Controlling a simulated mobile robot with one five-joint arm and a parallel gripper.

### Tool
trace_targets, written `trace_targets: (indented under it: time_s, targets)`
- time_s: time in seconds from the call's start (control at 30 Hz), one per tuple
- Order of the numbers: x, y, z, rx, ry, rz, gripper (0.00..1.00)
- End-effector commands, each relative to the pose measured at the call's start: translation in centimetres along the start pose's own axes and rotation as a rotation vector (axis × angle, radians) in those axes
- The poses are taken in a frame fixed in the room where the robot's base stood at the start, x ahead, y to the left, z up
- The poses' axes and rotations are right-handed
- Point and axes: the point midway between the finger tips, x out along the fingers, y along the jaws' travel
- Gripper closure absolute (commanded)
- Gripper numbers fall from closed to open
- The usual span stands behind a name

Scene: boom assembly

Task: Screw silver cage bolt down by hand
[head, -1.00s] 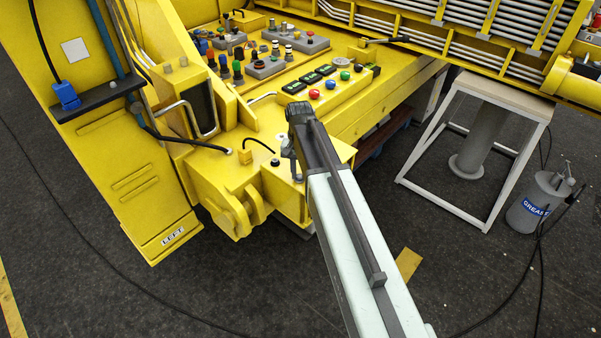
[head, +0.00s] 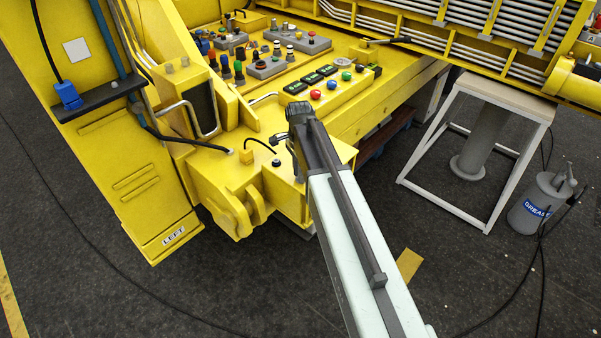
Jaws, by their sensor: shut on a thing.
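My gripper (head: 290,148) is at the far end of my pale arm, low over the front corner of the yellow machine deck (head: 225,165). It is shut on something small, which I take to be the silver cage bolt. The bolt itself is mostly hidden by the gripper and wrist, so I cannot tell its height or how far it sits in its hole. A small silver-grey part (head: 279,138) shows at the left side of my wrist. A small black knob (head: 276,162) stands on the deck just left of the gripper.
Behind are a button panel (head: 330,88) and several knobs and switches. A yellow bracket (head: 232,212) juts out in front. A white-framed stand (head: 480,150) and grease can (head: 540,200) are right.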

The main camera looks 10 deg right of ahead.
Motion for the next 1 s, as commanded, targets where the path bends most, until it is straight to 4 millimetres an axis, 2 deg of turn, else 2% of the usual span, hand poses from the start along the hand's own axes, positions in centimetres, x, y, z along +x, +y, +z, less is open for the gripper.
trace_targets:
  time_s: [0.3, 0.83, 0.87, 0.9, 1.0]
  targets:
    - [-0.1, -0.41, 0.04, 0.11, 0.0, -0.009, 1.0]
    - [-0.1, -0.42, 0.06, 0.13, -0.001, -0.009, 1.0]
    - [-0.1, -0.43, 0.06, 0.13, -0.001, -0.009, 0.7]
    - [-0.09, -0.42, 0.05, 0.13, -0.001, -0.009, 0.59]
    - [-0.08, -0.34, 0.03, 0.13, -0.001, -0.007, 0.56]
